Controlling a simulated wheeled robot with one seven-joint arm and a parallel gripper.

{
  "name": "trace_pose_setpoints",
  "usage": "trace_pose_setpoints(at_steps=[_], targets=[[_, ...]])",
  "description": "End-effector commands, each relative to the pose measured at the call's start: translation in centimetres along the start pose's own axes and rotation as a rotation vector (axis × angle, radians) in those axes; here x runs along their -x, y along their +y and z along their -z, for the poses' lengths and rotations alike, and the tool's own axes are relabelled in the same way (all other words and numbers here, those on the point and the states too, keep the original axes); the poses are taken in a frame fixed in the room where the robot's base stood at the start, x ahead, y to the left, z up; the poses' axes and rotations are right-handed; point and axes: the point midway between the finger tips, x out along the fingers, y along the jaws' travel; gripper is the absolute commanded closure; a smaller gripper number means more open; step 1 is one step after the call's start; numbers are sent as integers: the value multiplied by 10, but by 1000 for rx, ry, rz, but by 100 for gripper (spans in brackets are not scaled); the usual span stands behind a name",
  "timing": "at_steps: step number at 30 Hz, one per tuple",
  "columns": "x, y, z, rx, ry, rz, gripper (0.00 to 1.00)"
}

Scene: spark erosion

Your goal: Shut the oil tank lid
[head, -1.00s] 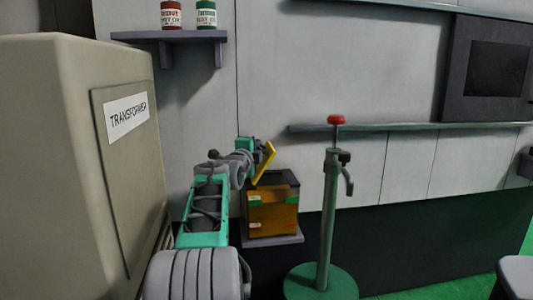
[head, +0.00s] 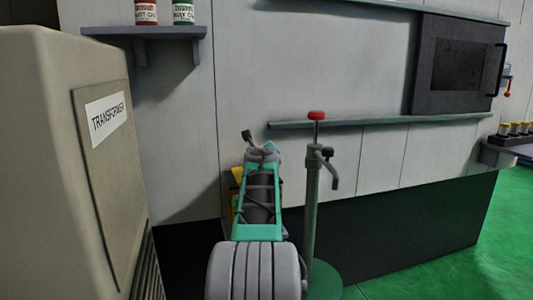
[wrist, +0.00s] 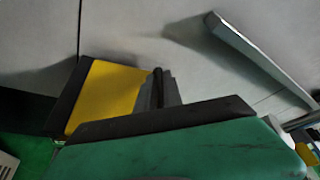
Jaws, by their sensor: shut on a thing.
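In the wrist view the oil tank lid is a yellow panel (wrist: 108,98) with a dark edge, standing at a tilt. My gripper (wrist: 157,88) is at the lid's right edge, its grey fingers close together and shut on it; the exact contact is partly hidden by the green hand in front. In the head view my arm covers most of the oil tank. My gripper is hidden there, and I cannot tell the lid's angle from that view.
A beige transformer (head: 60,150) stands close on the left. A green post with a red knob (head: 316,115) stands just right of my arm. A wall ledge (head: 390,122) runs behind it, and a shelf with cans (head: 150,32) is above. Green floor (head: 440,260) is free at right.

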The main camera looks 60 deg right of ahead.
Motion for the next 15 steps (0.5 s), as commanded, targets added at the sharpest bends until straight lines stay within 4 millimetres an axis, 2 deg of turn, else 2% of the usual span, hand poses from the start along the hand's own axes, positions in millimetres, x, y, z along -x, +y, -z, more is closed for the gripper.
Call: trace_pose_setpoints(at_steps=[9,15], targets=[[-6,3,14,-6,2,-2,100],[-7,3,17,-5,3,-1,100]])
